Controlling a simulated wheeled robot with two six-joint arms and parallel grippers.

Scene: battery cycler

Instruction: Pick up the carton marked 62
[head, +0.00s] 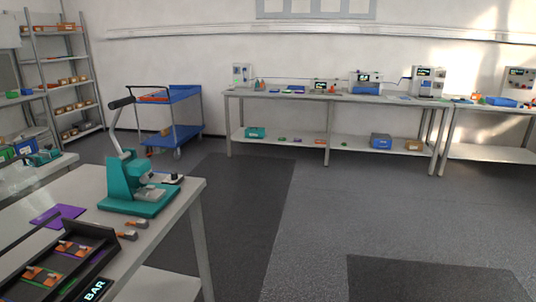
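I cannot make out the number 62 on anything in the head view. Small brown and orange boxes (70,107) sit on the shelving rack at the left, too small for any marking to be read. A brown box (413,145) lies on the lower shelf of the long bench at the back, also with no readable number. Neither of my grippers is in view.
A near table (182,214) at the left carries a teal press (138,199), a purple sheet and a dark tray (110,247). A blue cart (184,92) and a long bench (300,97) stand at the back. The middle floor (330,215) is clear.

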